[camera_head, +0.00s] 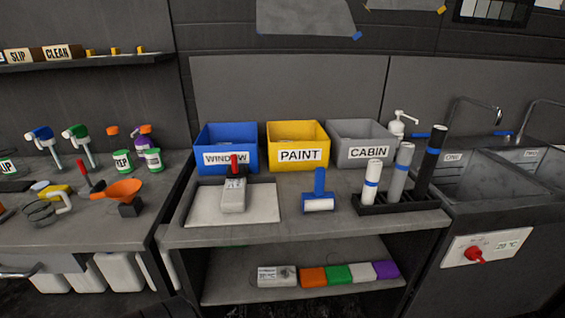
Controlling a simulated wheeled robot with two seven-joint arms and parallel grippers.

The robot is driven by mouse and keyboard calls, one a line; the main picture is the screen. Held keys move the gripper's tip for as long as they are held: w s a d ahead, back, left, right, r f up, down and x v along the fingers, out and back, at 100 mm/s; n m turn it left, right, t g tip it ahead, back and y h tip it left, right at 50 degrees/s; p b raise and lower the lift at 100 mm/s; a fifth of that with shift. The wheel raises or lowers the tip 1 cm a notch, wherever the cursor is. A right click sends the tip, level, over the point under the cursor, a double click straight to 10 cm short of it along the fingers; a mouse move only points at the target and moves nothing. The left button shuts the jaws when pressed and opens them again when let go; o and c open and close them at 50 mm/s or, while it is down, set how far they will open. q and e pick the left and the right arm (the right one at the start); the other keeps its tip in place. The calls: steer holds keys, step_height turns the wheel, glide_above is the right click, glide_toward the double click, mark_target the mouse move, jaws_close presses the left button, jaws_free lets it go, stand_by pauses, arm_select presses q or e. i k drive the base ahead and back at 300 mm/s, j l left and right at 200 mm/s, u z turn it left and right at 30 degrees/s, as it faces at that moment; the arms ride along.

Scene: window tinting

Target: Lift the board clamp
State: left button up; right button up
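A light grey board (262,208) lies flat on the middle bench, toward its left side. A grey device with a red upright handle (233,194) stands on the board; it looks like the board clamp, though I cannot be sure. It has a dark top part and a small label. Neither of my grippers shows in the head view.
Behind the board stand a blue WINDOW bin (249,163), a yellow PAINT bin (277,157) and a grey CABIN bin (342,157). A blue roller (319,188) lies to the right, beside a dark rack (398,206) of upright rolls. Bare bench lies in front.

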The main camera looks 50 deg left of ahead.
mark_target(235, 171)
steer(key=u, duration=1.95)
steer(key=l+u, duration=0.1)
steer(key=u, duration=0.3)
steer(key=i+l+u, duration=0.1)
steer(key=u, duration=0.25)
steer(key=l+u, duration=0.1)
steer(key=u, duration=0.3)
steer(key=i, duration=0.05)
